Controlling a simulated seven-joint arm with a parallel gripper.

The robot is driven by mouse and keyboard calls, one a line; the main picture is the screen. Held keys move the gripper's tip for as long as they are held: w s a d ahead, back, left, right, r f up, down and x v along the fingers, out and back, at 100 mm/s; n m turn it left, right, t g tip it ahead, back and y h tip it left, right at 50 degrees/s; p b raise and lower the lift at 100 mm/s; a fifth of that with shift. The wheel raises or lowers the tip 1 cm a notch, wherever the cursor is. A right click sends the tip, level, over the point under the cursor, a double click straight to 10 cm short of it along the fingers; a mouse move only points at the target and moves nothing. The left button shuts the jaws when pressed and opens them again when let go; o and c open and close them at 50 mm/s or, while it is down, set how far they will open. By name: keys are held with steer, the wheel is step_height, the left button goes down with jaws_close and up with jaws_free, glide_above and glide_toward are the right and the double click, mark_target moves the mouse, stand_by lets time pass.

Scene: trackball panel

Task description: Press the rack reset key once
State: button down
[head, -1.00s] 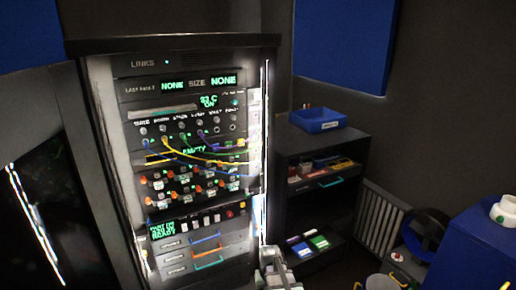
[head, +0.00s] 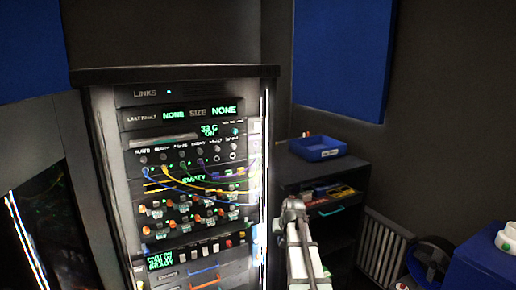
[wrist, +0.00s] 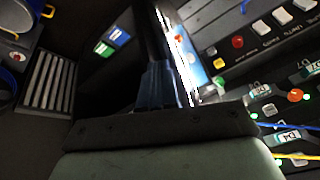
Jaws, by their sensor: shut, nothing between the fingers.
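The rack's key row shows in the head view as several pale keys (head: 197,250) with a red button (head: 228,243) and a yellow button at the right end. In the wrist view the white keys (wrist: 283,16), the red button (wrist: 237,42) and the yellow button (wrist: 219,63) are at the upper right. The labels are too blurred to tell which is the rack reset key. My gripper (head: 292,204) is right of the rack's front edge, apart from the keys. Its dark fingers (wrist: 170,85) look shut and empty in the wrist view.
The rack (head: 180,73) has patch cables (head: 205,183) and orange knobs above the key row, and drawers with coloured handles below. A dark cabinet (head: 295,172) with a blue tray (head: 318,148) stands at right. A radiator (head: 380,245) is beyond it.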

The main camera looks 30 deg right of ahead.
mark_target(257, 126)
steer(key=w+d+r+m+t, duration=0.1)
steer(key=w+d+r+t, duration=0.15)
steer(key=r, duration=1.25)
steer(key=w+d+r+m+t, duration=0.1)
steer(key=w+d+r, duration=0.3)
steer(key=r, duration=1.1)
steer(key=w+a+r+m+y, duration=0.1)
steer(key=w+a+r+y, duration=0.1)
steer(key=r, duration=0.3)
steer(key=w+a+r+m+y, duration=0.2)
steer(key=r, duration=0.3)
steer(key=shift+w+t, duration=0.3)
steer(key=shift+t, duration=0.05)
steer(key=shift+w+a, duration=0.1)
steer(key=shift+w, duration=0.1)
steer(key=shift+w, duration=4.25)
steer(key=shift+w, duration=0.15)
steer(key=shift+w, duration=0.3)
